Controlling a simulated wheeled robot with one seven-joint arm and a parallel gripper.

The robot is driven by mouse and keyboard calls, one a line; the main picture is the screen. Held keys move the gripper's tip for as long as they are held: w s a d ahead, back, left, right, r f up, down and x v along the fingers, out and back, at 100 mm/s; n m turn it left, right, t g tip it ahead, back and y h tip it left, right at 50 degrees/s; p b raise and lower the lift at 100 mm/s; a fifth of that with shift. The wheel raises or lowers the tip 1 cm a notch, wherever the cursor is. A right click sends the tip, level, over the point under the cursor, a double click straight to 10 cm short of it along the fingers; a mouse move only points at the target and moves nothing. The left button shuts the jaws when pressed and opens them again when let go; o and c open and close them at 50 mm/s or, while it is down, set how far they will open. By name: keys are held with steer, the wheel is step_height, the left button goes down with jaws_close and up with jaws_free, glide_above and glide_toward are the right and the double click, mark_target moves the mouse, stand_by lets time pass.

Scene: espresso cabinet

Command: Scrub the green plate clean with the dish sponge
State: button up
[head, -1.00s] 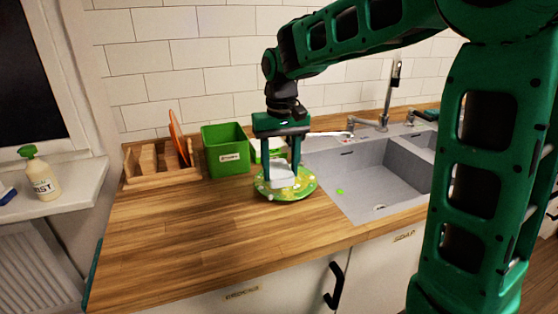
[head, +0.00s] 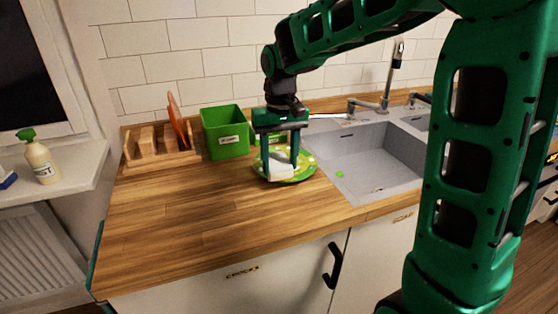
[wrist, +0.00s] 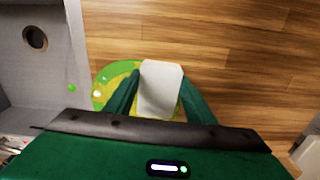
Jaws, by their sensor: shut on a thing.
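The green plate (head: 305,168) lies on the wooden counter just left of the sink. It has yellowish and pale patches, and its left part shows in the wrist view (wrist: 103,88). My gripper (head: 280,168) points down over the plate, shut on the white dish sponge (head: 282,173). The sponge is over the plate's near part, and it also shows between the fingers in the wrist view (wrist: 160,85). Whether it presses on the plate is unclear. Sponge and fingers hide part of the plate.
The grey sink (head: 375,160) with its tap (head: 385,95) is right of the plate. A green bin (head: 225,132) and a wooden rack (head: 160,148) holding an orange plate stand behind left. A soap bottle (head: 41,162) stands on the sill. The front-left counter is clear.

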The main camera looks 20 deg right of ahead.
mark_target(272, 161)
steer(key=shift+f, duration=0.95)
stand_by(0.3)
